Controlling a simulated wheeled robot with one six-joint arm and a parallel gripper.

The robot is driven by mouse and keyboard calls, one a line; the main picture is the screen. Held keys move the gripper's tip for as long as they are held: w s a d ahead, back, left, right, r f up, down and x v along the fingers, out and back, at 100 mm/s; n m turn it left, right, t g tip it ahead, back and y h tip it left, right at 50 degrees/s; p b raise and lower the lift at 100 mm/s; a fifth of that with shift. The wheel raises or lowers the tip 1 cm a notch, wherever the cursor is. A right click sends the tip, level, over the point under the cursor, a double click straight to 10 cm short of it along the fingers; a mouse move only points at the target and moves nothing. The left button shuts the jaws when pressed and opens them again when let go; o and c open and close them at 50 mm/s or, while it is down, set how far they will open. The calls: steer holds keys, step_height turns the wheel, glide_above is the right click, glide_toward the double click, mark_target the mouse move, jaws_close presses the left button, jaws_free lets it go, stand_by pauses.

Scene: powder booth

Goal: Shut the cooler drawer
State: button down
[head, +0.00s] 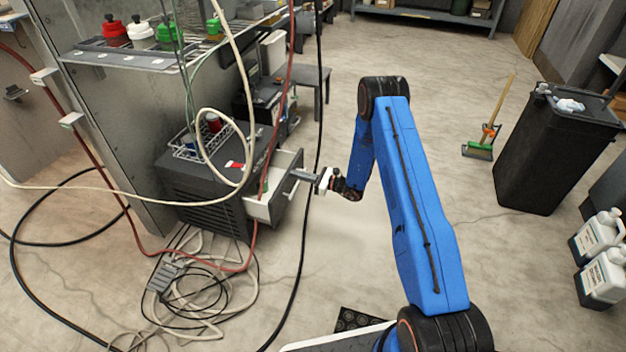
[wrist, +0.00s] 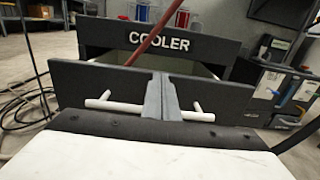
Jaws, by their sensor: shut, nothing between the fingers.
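The cooler (head: 205,190) is a dark box with a ribbed side, standing on the floor beside a metal cabinet. Its drawer (head: 262,207) is pulled out, with a pale inside and a dark front. In the wrist view the drawer front (wrist: 80,80) spans the middle, with a white bar handle (wrist: 195,115) and the label "COOLER" (wrist: 158,41) on the body behind it. My gripper (head: 308,175) is shut and empty, at the drawer front. In the wrist view its fingers (wrist: 161,97) overlap the middle of the handle; I cannot tell whether they touch the front.
A red hose (head: 270,150) passes over the open drawer. A wire basket (head: 195,145) with cups stands on the cooler. Cables and a power strip (head: 167,273) lie on the floor in front. A black bin (head: 550,150) stands at the right.

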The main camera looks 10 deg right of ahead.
steer(key=x, duration=0.9)
